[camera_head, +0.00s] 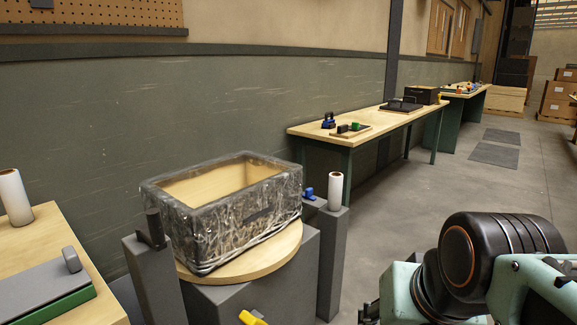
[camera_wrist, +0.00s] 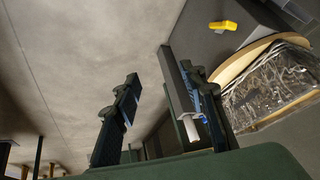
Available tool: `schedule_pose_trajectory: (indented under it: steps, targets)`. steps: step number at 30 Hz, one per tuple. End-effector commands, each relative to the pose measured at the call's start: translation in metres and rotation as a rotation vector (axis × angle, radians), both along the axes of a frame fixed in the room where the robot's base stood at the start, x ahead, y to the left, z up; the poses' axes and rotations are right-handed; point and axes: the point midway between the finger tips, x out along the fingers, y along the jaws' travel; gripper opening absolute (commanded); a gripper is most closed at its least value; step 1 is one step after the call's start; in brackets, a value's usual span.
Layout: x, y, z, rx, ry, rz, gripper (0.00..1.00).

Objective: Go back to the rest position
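My gripper (camera_wrist: 163,82) is open in the wrist view, its two dark fingers apart with bare floor showing between them. I see nothing held. In the head view my arm is at the lower right, and the gripper is mostly out of the frame. A crate wrapped in clear film (camera_head: 225,222) stands on a round wooden turntable (camera_head: 283,247) left of my arm. The wrapped crate also shows at the right of the wrist view (camera_wrist: 272,85).
Grey posts stand beside the turntable; the right one (camera_head: 331,265) carries a white film roll (camera_head: 335,191). A yellow part (camera_head: 251,318) is at the bottom. A bench (camera_head: 84,245) is at left, and a long table (camera_head: 365,125) stands along the wall.

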Motion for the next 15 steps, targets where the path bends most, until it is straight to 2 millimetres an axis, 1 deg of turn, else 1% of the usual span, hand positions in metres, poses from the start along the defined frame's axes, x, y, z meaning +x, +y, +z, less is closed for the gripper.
schedule_pose_trajectory:
  steps: [1,2,3,4,11,15]
  targets:
    - [-0.014,0.012,-0.026,-0.05,0.025,0.071,0.39]
    - [-0.022,0.018,-0.036,-0.08,0.041,0.114,0.39]
    - [-0.027,0.022,-0.031,-0.104,0.052,0.146,0.39]
    - [-0.024,0.02,-0.013,-0.096,0.048,0.139,0.39]
    - [-0.024,0.02,0.039,-0.092,0.049,0.133,0.39]
    - [-0.023,0.02,0.075,-0.091,0.048,0.133,0.39]
